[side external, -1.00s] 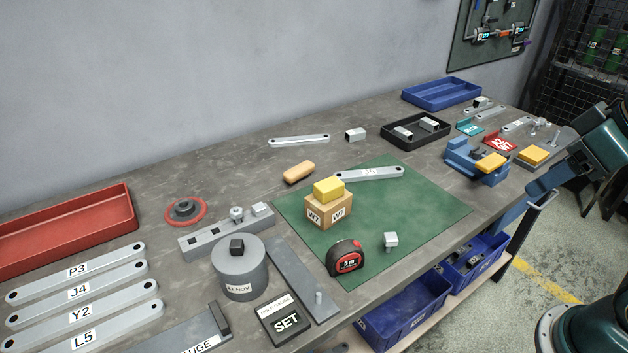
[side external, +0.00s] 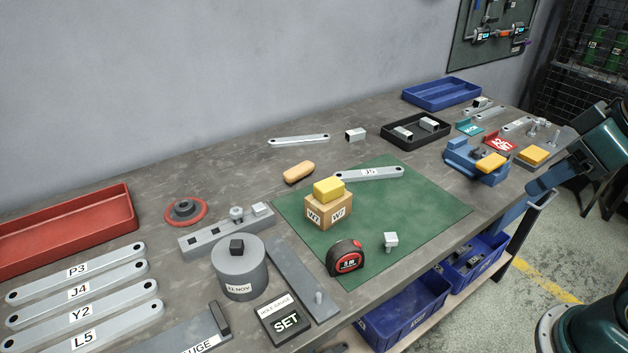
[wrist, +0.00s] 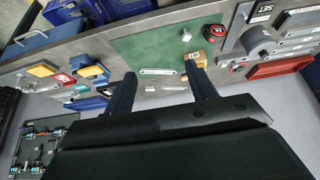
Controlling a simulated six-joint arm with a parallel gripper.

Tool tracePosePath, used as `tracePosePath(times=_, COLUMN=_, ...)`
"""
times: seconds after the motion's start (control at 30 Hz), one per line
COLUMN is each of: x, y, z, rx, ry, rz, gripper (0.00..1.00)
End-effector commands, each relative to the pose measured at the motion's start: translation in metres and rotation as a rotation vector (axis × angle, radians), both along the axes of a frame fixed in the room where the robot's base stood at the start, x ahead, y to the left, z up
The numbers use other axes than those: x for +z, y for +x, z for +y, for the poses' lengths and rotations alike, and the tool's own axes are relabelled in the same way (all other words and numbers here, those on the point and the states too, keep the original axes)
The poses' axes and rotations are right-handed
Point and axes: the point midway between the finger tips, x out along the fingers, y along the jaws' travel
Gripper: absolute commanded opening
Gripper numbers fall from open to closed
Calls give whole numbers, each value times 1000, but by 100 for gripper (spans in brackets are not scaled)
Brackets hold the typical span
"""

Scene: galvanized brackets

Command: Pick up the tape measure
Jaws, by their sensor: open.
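The tape measure (side external: 345,258) is black and red with a "5 m" label. It sits on the front left part of the green mat (side external: 420,215) in the side view. In the wrist view the tape measure (wrist: 211,34) is small and far off, near the top, to the right of the mat. My gripper (wrist: 160,82) is open and empty, its two dark fingers spread apart and well away from the tape measure. The gripper itself is not in the side view; only part of my arm shows at the right edge.
A wooden block (side external: 328,212) with a yellow block (side external: 328,189) on top stands behind the tape measure. A small metal piece (side external: 390,241) is to its right. A grey cylinder (side external: 240,272) and a "SET" block (side external: 286,320) are to its left. The mat's right part is clear.

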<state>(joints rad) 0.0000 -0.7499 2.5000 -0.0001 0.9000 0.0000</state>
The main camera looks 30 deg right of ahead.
Motion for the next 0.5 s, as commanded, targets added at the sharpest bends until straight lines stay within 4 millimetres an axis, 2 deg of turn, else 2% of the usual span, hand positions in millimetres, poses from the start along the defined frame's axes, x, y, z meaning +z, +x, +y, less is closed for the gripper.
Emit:
tracePosePath(times=0.33, x=0, y=1, z=0, rx=7, ry=-2, rz=2, gripper=55)
tracePosePath(times=0.5, x=0, y=10, z=4, rx=56, ry=-14, rz=15, gripper=55)
